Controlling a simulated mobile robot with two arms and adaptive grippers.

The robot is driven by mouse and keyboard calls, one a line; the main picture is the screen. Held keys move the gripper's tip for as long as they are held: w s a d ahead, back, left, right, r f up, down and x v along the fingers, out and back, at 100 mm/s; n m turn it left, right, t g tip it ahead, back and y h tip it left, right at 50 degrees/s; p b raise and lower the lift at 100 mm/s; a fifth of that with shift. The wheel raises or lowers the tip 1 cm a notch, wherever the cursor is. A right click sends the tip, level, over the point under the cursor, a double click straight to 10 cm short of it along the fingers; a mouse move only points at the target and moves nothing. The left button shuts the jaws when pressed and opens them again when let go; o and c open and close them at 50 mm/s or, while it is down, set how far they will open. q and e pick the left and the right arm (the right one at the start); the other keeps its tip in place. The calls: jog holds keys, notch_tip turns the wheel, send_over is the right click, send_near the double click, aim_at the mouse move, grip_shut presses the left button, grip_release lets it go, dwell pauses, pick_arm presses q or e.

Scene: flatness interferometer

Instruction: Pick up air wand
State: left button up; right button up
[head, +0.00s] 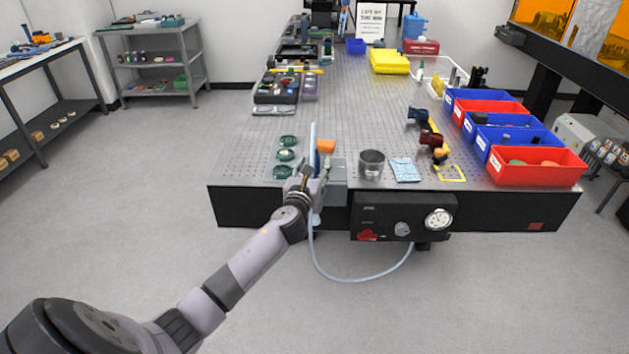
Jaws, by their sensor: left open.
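The air wand (313,148) looks like a slim, pale blue upright piece near the front edge of the perforated table. A pale hose (330,277) hangs from below it in a loop to the black panel (375,212) with a gauge on the table's front. My left gripper (315,175) is open and right at the wand, overlapping its lower part in the head view. Whether the fingers touch the wand cannot be told. The wand's lower end and part of its holder are hidden by the gripper. My right gripper is not in view.
Green round parts (286,148) sit just left of the wand; an orange piece (326,146) is close on its right. A metal cup (371,163) and a blue-white packet (405,169) stand further right. Red and blue bins (538,177) line the right side. The table's middle is clear.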

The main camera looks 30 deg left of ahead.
pick_arm(q)
jog(key=shift+x, duration=1.05)
jog(key=shift+s, duration=0.1)
jog(key=shift+c, duration=0.4)
grip_shut()
